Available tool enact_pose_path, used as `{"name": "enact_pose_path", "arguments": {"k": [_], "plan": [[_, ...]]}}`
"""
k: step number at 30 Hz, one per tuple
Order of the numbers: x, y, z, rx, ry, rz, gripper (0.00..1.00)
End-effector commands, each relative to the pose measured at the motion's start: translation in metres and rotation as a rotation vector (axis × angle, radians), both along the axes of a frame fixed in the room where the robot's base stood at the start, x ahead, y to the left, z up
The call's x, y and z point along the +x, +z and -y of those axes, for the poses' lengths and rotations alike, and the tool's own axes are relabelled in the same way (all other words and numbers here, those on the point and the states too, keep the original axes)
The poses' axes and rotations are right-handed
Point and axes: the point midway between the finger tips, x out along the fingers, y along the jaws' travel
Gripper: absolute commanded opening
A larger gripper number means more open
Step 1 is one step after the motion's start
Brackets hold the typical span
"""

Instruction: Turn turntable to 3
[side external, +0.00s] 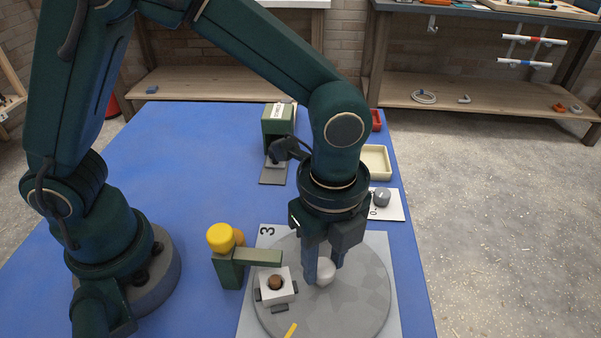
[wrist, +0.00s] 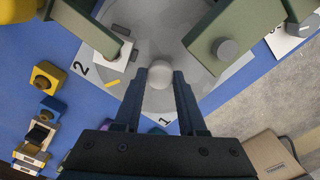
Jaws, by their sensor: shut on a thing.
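The turntable (side external: 365,308) is a round grey disc on a pale base board. A pale ball knob (side external: 325,273) stands on it and shows between the fingertips in the wrist view (wrist: 160,73). My gripper (side external: 322,262) points down and is shut on this knob. The number 3 (side external: 266,231) is printed at the board's far left corner. In the wrist view, the numbers 2 (wrist: 82,69) and 1 (wrist: 164,122) show at other corners. A yellow mark (side external: 291,330) lies on the disc, on the side toward the 2 in the wrist view (wrist: 112,83).
A white block with a brown round centre (side external: 275,286) sits on the disc's left. A green post with a yellow cap (side external: 223,238) holds an arm over it. A green stand (side external: 278,122), cream tray (side external: 376,161) and grey knob on a white plate (side external: 382,198) are behind.

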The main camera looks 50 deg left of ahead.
Motion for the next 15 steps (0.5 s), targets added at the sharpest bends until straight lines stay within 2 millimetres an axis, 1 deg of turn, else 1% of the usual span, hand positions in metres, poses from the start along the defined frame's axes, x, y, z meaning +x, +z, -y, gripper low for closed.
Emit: {"name": "enact_pose_path", "arguments": {"k": [15], "plan": [[-0.0004, -0.0001, -0.0014, 0.004, -0.259, -0.002, 0.0]]}}
